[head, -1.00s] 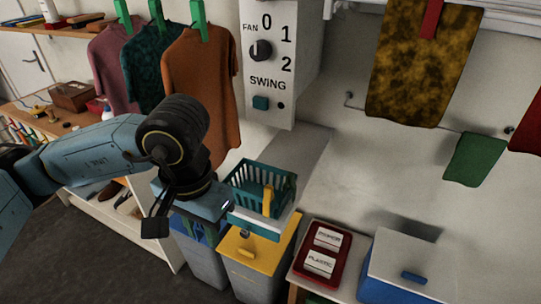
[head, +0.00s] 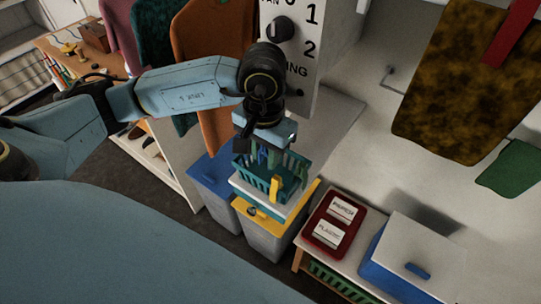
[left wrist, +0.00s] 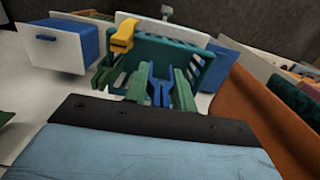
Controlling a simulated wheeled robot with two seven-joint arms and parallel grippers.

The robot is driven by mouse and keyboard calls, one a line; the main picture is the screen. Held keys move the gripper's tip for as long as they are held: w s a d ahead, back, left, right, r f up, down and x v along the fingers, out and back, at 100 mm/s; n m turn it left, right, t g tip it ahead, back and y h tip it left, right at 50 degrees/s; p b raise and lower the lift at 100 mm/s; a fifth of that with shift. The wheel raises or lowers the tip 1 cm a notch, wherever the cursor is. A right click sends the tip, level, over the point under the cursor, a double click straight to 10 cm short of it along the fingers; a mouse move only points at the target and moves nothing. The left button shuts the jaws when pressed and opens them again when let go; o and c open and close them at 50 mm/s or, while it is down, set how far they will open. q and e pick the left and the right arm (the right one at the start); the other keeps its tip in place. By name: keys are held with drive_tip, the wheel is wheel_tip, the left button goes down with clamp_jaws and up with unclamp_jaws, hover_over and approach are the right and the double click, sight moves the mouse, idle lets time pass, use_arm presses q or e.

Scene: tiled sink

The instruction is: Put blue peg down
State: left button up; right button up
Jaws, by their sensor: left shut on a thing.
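My left gripper (head: 258,152) is shut on the blue peg (left wrist: 139,82) and points down at the teal basket (head: 253,182). In the head view only a small bit of blue shows between the fingers. The basket also shows in the left wrist view (left wrist: 205,66), just beyond the peg. I cannot tell whether the peg touches the basket. Green pegs (left wrist: 183,92) show close beside the blue one. A yellow peg (head: 275,188) sits at the basket's rim and shows in the left wrist view (left wrist: 122,36). My right gripper is out of view.
The basket stands on a white ledge above a yellow-lidded bin (head: 290,217). A blue bin (head: 213,172) is to its left. A red tray (head: 333,222) and a white-lidded blue box (head: 420,255) stand at right. Hanging shirts (head: 205,40) and the fan panel (head: 310,70) are close to my arm.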

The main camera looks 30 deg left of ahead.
sight(263, 174)
use_arm(q)
drive_tip(key=shift+s+f, duration=0.25)
drive_tip(key=shift+s, duration=0.05)
drive_tip(key=shift+s+f+b, duration=0.3)
drive_tip(key=shift+f+b, duration=0.1)
drive_tip(key=shift+f, duration=0.35)
drive_tip(key=f, duration=0.2)
drive_tip(key=f+b, duration=0.1)
drive_tip(key=shift+w+f, duration=0.1)
drive_tip(key=shift+w, duration=0.15)
drive_tip(key=shift+s, duration=0.1)
drive_tip(key=shift+f+b, duration=0.15)
drive_tip(key=shift+b, duration=0.2)
drive_tip(key=shift+f+b, duration=0.4)
drive_tip(key=shift+b, duration=0.25)
drive_tip(key=o, duration=0.7)
drive_tip(key=shift+r, duration=0.1)
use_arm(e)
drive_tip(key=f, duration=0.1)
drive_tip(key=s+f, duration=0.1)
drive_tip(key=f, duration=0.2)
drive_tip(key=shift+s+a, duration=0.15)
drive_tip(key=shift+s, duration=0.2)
